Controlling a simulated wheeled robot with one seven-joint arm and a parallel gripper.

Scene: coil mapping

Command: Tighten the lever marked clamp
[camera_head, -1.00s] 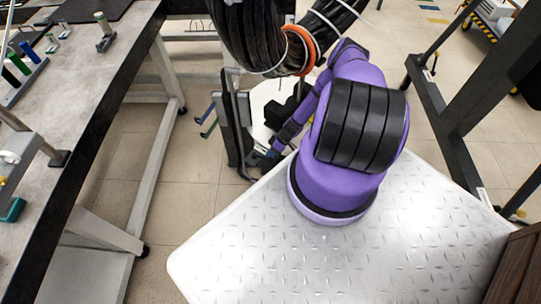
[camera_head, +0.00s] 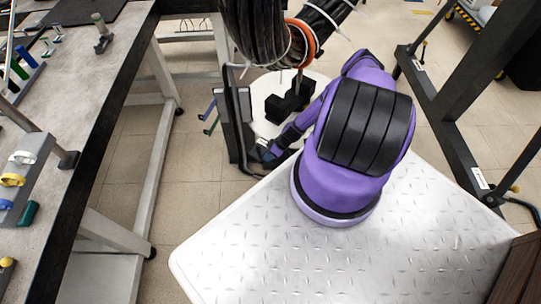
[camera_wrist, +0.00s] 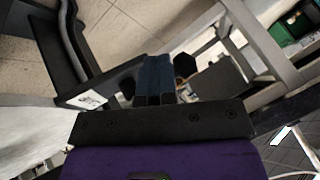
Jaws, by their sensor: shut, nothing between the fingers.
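No marking that reads "clamp" is legible in these frames. My gripper (camera_head: 268,152) is at the end of my purple arm, low beside that frame, and small and partly hidden. In the wrist view my gripper (camera_wrist: 154,62) has its two dark blue fingers together, with nothing between them. A dark bar with a small white label (camera_wrist: 88,100) lies left of the fingers; its text is unreadable.
A long workbench (camera_head: 110,95) runs along the left, with a rack holding white, yellow and blue rings (camera_head: 12,180). A black block (camera_head: 288,103) sits on a round white surface behind my arm. A dark metal frame (camera_head: 445,130) stands at right. Tiled floor is open between bench and arm.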

